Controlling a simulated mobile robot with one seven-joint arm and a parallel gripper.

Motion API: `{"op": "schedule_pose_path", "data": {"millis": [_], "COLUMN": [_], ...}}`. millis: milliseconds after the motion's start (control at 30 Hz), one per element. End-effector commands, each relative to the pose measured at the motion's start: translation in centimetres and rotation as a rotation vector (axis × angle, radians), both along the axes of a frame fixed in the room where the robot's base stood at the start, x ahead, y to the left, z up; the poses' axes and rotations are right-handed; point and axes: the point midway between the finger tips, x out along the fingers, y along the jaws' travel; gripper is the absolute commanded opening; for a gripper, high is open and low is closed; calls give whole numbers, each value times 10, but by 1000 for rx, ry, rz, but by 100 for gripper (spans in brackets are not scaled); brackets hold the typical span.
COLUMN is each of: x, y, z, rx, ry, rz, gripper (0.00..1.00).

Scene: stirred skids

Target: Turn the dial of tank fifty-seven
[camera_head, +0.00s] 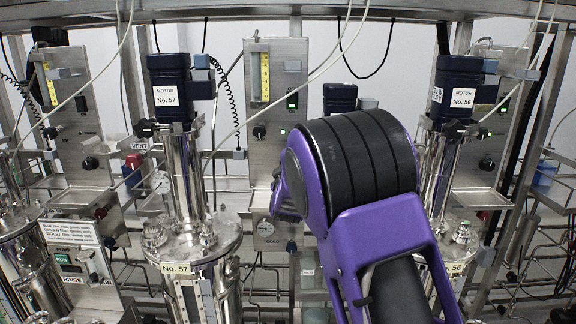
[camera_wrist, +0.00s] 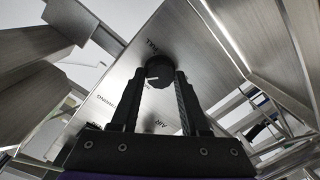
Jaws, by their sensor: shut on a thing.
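Tank No. 57 (camera_head: 192,245) stands left of centre in the head view, with its blue motor (camera_head: 170,90) labelled No. 57 above it. A steel panel (camera_head: 272,75) stands just right of it, with a small black knob (camera_head: 259,131) and a green lamp. In the wrist view a round black dial (camera_wrist: 159,70) with a white mark sits on a brushed steel plate. My gripper (camera_wrist: 161,76) is shut on this dial, one finger on each side. In the head view my purple arm hides my gripper and the held dial.
Motor No. 56 (camera_head: 457,92) and its tank stand right of my arm. A gauge (camera_head: 160,182), a red valve (camera_head: 132,168) and hanging cables lie near tank 57. A steel frame edge (camera_wrist: 222,35) runs close to the right finger in the wrist view.

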Motion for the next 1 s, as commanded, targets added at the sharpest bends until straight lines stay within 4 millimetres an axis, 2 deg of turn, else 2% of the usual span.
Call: {"op": "schedule_pose_path", "data": {"millis": [500,733,1000], "x": [0,0,0], "y": [1,2,1], "z": [1,0,-1], "rx": [-465,-603,-684], "ry": [0,-1,-1], "rz": [1,1,0], "gripper": [0,0,0]}}
